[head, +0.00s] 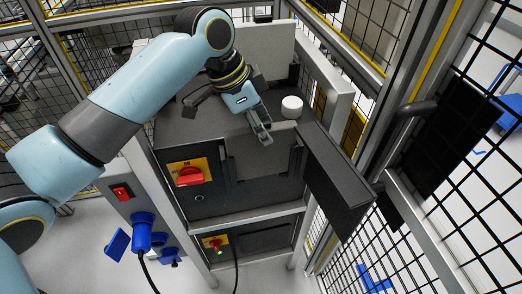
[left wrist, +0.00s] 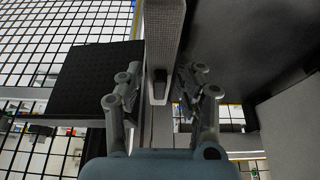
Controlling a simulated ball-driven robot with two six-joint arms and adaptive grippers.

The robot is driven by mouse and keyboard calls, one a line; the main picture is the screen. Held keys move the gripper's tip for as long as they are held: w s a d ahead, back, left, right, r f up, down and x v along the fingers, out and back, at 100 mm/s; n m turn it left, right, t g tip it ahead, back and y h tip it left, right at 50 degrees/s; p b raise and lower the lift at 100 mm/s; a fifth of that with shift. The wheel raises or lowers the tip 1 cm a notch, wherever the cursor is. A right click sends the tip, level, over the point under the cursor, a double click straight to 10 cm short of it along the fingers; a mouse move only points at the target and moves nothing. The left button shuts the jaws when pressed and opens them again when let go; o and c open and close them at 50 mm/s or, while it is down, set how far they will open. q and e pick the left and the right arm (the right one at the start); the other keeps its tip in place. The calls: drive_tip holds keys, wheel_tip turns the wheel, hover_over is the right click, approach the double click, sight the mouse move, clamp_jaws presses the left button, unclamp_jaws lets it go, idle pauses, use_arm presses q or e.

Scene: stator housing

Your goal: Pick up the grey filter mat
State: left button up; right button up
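The grey filter mat (head: 259,162) stands upright as a flat panel in the front of the dark cabinet in the head view. In the left wrist view the mat (left wrist: 163,35) shows edge-on as a mesh-textured grey slab between my fingers. My left gripper (head: 263,134) is at the mat's top edge in the head view. In the left wrist view the left gripper (left wrist: 159,88) has one finger on each side of the slab, open, with a small gap visible at the left finger. My right gripper is in neither view.
A dark cover panel (head: 337,182) stands swung out to the right of the mat. A white round object (head: 292,106) sits on the cabinet top. A red rotary switch (head: 190,177) is left of the mat. Mesh fencing (head: 475,180) closes off the right side.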

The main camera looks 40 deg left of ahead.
use_arm(q)
clamp_jaws()
